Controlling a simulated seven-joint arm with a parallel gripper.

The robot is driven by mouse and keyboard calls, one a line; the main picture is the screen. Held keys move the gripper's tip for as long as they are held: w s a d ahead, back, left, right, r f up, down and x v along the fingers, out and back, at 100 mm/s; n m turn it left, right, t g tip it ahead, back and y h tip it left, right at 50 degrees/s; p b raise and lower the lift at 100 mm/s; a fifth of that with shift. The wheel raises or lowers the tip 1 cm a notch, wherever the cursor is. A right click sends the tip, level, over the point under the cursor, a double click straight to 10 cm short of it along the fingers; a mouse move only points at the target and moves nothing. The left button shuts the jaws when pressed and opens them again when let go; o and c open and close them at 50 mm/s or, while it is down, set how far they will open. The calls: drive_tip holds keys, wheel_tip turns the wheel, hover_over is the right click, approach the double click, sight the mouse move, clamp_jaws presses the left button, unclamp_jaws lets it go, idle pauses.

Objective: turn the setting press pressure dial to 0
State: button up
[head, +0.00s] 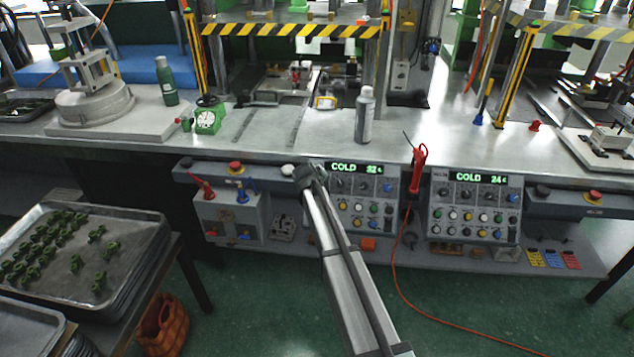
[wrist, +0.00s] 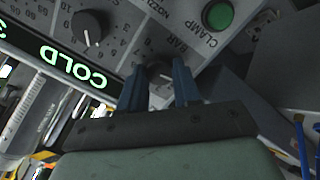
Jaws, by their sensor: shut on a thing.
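The pressure dial (wrist: 160,74), a dark round knob near the "BAR" lettering, sits between the two blue fingers of my gripper (wrist: 158,82) in the wrist view. My gripper is shut on it, and the fingers hide much of the knob and its pointer. In the head view my gripper (head: 310,178) is at the upper left edge of the left control panel (head: 376,200), and my arm covers that panel's left part. The dial is hidden there.
Beside the dial are another black knob (wrist: 88,28) and a green clamp button (wrist: 219,16). A similar panel (head: 475,205) stands to the right, with a red tool (head: 419,156) and orange cable between. A grey valve box (head: 228,215) is left. A grey bottle (head: 364,115) stands above.

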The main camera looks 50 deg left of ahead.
drive_tip(key=n, duration=0.3)
drive_tip(key=shift+n, duration=0.4)
idle(0.3)
drive_tip(key=o, duration=1.1)
drive_tip(key=shift+c, duration=0.2)
drive_tip(key=v, duration=1.4)
drive_tip(key=shift+f, duration=0.2)
drive_tip(key=shift+s, duration=0.1)
